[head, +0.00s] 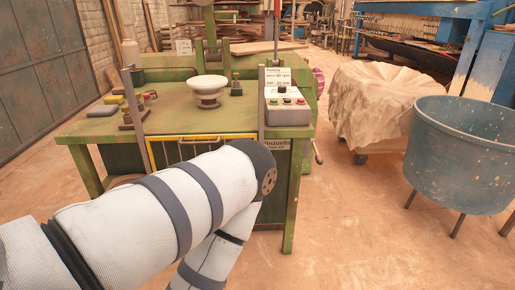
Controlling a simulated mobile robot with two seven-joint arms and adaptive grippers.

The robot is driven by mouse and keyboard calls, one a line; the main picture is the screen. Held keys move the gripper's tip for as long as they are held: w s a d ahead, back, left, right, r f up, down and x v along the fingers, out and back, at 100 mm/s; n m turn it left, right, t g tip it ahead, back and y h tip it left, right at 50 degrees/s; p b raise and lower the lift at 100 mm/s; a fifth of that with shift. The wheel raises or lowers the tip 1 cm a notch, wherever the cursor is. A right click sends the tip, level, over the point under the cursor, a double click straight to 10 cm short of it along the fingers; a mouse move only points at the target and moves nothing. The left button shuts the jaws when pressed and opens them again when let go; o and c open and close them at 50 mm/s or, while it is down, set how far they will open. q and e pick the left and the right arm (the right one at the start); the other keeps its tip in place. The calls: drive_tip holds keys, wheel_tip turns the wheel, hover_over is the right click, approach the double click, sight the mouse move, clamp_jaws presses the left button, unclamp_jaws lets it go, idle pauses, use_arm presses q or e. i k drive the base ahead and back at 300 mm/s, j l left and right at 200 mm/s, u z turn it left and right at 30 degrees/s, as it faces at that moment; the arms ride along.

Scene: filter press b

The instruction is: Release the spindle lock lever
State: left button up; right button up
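A green machine table (185,118) stands ahead, with a white round-topped piece (208,84) on a stem near its middle. A thin upright rod with a red top (277,8) rises at the back right of the table. I cannot tell which part is the spindle lock lever. A grey control box (287,105) with buttons sits at the table's right corner. My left arm (150,215) comes in from the left, bends in front of the table and folds back down out of the picture. Neither of my grippers is in view.
A yellow-edged guard frame (190,139) is on the table front, partly behind my arm. A blue-grey tub (466,152) on legs and a cloth-covered heap (377,103) stand at the right. The floor (345,225) between table and tub is clear.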

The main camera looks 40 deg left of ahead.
sight(318, 157)
drive_tip(key=l+u, duration=0.15)
drive_tip(key=u, duration=0.25)
drive_tip(key=i+l+u, duration=0.1)
drive_tip(key=u, duration=0.35)
drive_tip(key=k+l, duration=0.05)
drive_tip(key=l, duration=0.05)
